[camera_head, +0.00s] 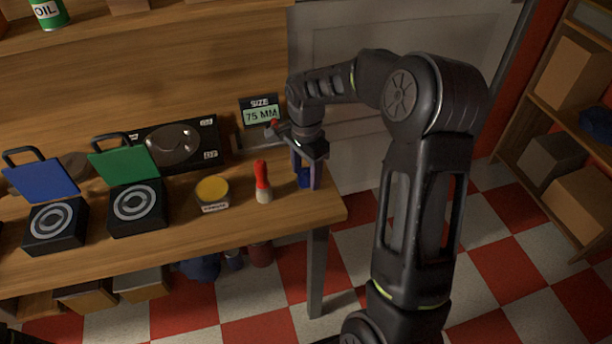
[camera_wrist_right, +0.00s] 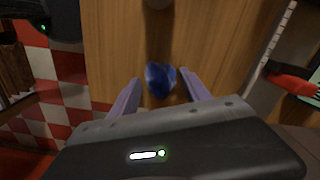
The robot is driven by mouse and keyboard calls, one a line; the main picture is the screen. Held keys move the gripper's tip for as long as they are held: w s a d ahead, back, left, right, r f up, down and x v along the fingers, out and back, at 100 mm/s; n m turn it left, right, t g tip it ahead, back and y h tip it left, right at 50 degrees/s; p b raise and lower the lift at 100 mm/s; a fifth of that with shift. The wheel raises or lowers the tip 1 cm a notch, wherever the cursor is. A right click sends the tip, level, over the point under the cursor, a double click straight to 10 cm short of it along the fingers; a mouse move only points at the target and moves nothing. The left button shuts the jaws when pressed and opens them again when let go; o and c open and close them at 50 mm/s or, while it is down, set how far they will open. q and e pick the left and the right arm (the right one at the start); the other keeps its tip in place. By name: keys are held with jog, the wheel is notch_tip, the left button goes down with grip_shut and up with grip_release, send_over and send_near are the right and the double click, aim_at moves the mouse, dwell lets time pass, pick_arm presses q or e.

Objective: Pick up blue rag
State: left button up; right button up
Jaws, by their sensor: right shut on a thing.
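The blue rag (camera_head: 304,178) is a small crumpled dark-blue lump at the right end of the wooden workbench. It also shows in the right wrist view (camera_wrist_right: 160,79), between the two fingertips. My right gripper (camera_head: 305,182) points down over the bench's right end and is shut on the rag. In the right wrist view its pale fingers (camera_wrist_right: 158,88) lie on both sides of the rag. I cannot tell whether the rag is clear of the bench top. My left gripper is not in view.
A red-handled brush (camera_head: 263,182) and a yellow-topped tin (camera_head: 212,192) stand left of my gripper. Two black boxes with open lids, green (camera_head: 124,162) and blue (camera_head: 42,180), stand further left. A size display (camera_head: 262,113) is behind. Checkered floor lies right of the bench.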

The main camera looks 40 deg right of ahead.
aim_at(306, 169)
jog(key=c, duration=0.4)
notch_tip(306, 169, up, 10)
jog(key=shift+r+b, duration=0.1)
jog(key=shift+b, duration=0.3)
dwell(0.5)
